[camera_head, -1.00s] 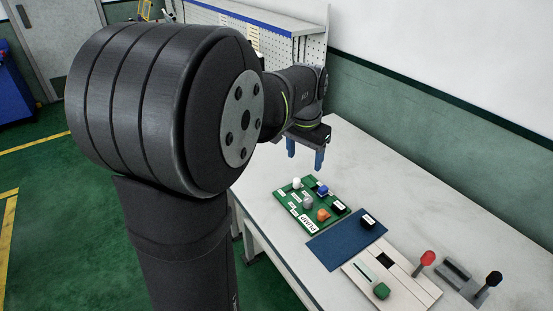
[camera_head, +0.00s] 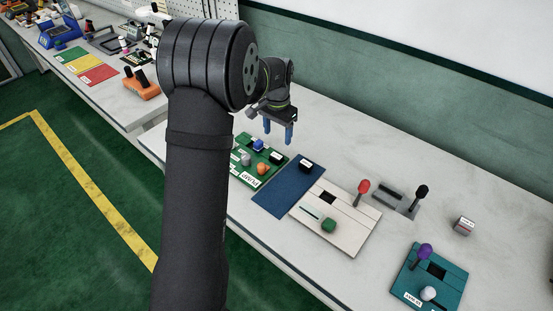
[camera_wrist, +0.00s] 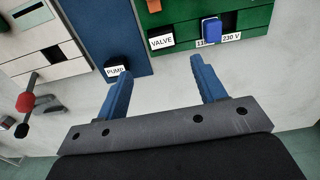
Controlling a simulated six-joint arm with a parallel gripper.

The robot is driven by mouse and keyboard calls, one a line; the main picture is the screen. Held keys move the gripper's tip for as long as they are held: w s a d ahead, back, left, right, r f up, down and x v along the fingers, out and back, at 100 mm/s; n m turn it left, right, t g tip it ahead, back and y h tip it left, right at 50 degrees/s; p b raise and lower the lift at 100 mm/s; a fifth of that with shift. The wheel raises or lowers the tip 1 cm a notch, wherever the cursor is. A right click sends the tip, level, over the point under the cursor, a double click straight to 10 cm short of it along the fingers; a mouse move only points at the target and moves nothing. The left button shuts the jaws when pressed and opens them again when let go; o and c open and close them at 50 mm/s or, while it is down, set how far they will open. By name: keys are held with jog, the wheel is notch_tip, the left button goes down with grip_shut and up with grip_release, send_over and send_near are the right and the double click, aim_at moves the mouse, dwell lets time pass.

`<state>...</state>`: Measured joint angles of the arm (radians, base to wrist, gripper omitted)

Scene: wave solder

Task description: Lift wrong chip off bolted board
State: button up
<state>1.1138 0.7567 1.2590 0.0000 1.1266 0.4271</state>
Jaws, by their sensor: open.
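A green board (camera_head: 273,170) labelled PUMP lies on the bench. It carries an orange knob (camera_head: 263,169), a grey knob (camera_head: 245,158), a blue part (camera_head: 258,146) and a black chip (camera_head: 276,158). In the wrist view that chip (camera_wrist: 161,38) reads VALVE and sits at the board's edge (camera_wrist: 185,20). Another black chip (camera_head: 305,164) lies on the blue mat (camera_head: 283,196) beside the board; in the wrist view it (camera_wrist: 115,66) reads PUMP. My gripper (camera_head: 280,134) is open and empty above the bench, behind the board. Its fingers (camera_wrist: 162,85) also show in the wrist view.
A blue switch (camera_wrist: 211,29) with 115 and 230 V labels is near the VALVE chip. A pale fixture (camera_head: 342,238) with a green knob and red-knobbed lever stands right of the mat, then a black-knobbed lever (camera_head: 420,193) and a teal board (camera_head: 452,286). Bench behind is clear.

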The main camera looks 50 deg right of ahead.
aim_at(277, 155)
notch_tip(277, 155, down, 10)
jog(key=shift+w+d+r, duration=0.1)
jog(key=shift+w+d, duration=0.05)
jog(key=c, duration=1.3)
jog(key=shift+r, duration=0.1)
